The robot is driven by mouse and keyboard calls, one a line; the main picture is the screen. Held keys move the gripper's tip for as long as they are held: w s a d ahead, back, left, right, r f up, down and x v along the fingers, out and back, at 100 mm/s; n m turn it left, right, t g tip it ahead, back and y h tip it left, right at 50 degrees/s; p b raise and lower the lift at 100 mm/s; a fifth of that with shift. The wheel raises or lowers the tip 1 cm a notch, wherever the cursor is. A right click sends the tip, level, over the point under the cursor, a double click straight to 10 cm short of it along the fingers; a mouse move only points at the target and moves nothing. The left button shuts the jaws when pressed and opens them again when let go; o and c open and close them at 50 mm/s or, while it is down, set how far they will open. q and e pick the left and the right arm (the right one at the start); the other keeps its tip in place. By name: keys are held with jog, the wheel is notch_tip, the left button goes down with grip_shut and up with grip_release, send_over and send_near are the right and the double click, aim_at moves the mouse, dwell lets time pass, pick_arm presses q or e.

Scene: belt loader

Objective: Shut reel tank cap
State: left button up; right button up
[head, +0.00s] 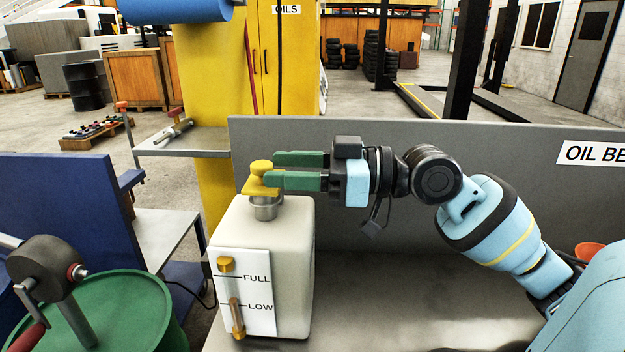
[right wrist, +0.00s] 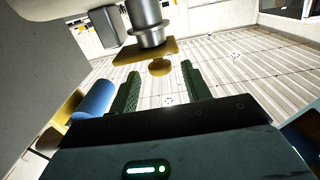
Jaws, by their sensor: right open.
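The reel tank (head: 262,240) is a cream box with a FULL/LOW gauge on its front, standing on the grey bench in the head view. Its cap (head: 261,182), a yellow plate with a round knob, sits at the top of the metal neck (head: 266,209). I cannot tell whether it is fully seated. The cap also shows in the right wrist view (right wrist: 150,50), upside down, below the neck. My right gripper (head: 272,170) is open, its green fingers level with the knob from the right. In the right wrist view, the fingertips (right wrist: 160,70) lie either side of the knob, with gaps.
A grey panel (head: 420,150) stands behind the bench (head: 380,300). A yellow cabinet (head: 285,60) stands behind the tank. A green drum (head: 125,310) with a crank pump (head: 50,270) is at the front left. The bench right of the tank is clear.

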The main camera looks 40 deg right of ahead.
jog(key=shift+b+v, duration=0.75)
jog(key=shift+v, duration=0.8)
jog(key=shift+s+d, duration=0.25)
jog(key=shift+s, duration=0.1)
